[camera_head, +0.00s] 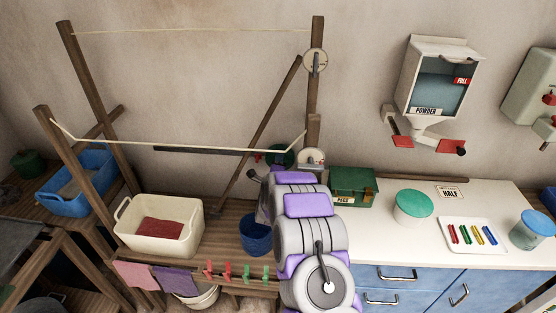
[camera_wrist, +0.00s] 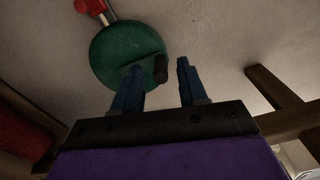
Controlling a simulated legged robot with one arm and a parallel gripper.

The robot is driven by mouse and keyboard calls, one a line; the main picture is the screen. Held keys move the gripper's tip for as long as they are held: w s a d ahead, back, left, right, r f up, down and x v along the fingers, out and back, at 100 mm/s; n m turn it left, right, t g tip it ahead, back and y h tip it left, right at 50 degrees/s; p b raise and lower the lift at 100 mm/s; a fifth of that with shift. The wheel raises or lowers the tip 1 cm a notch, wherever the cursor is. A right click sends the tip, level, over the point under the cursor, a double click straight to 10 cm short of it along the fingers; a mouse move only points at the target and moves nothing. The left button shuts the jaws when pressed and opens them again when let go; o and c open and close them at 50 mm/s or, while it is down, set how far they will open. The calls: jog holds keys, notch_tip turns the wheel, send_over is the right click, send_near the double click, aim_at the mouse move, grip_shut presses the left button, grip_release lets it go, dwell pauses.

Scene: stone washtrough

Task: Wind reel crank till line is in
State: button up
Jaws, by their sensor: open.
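The green reel (camera_wrist: 112,48) fills the upper left of the wrist view as a round disc, with a dark crank knob (camera_wrist: 161,69) standing out near its right edge. My gripper (camera_wrist: 159,64) is open, its two blue fingers pointing at the reel. The knob appears between the fingertips; I cannot tell whether either finger touches it. In the head view the reel (camera_head: 282,156) shows beside the right post, partly behind my arm, and my fingers are hidden there. A pale line (camera_head: 190,31) runs high between the posts. A lower line (camera_head: 61,130) sags between the front posts.
A cream tub (camera_head: 187,238) and a blue bucket (camera_head: 256,240) stand on the wooden bench. A green box (camera_head: 352,190) sits right of my arm on the white counter (camera_head: 470,240). A diagonal brace (camera_head: 261,132) stands left of the reel.

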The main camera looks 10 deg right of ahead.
jog(key=p+v, duration=0.2)
jog(key=v, duration=1.3)
jog(key=shift+s+a+p, duration=0.2)
jog(key=shift+s+p, duration=0.15)
jog(key=s+a+r+n+g+y, duration=0.2)
jog(key=a+r+n+g+y, duration=0.25)
jog(key=a+n+y, duration=0.2)
jog(key=s+a+r+n+g+y, duration=0.25)
jog(key=s+r+n+g, duration=0.2)
jog(key=s+n, duration=0.35)
jog(key=s+d+r+n+g+h, duration=0.1)
jog(key=s+d+r+n+g, duration=0.1)
jog(key=s, duration=1)
jog(key=s+d+r+n+g+h, duration=0.1)
jog(key=s+d+r+n+g, duration=0.2)
jog(key=s, duration=1)
jog(key=s+d+r+n+g+h, duration=0.1)
jog(key=s+d+r+n+g, duration=0.2)
jog(key=s, duration=1)
jog(key=shift+d+n+g, duration=0.75)
jog(key=shift+d+g, duration=0.15)
jog(key=shift+g, duration=0.1)
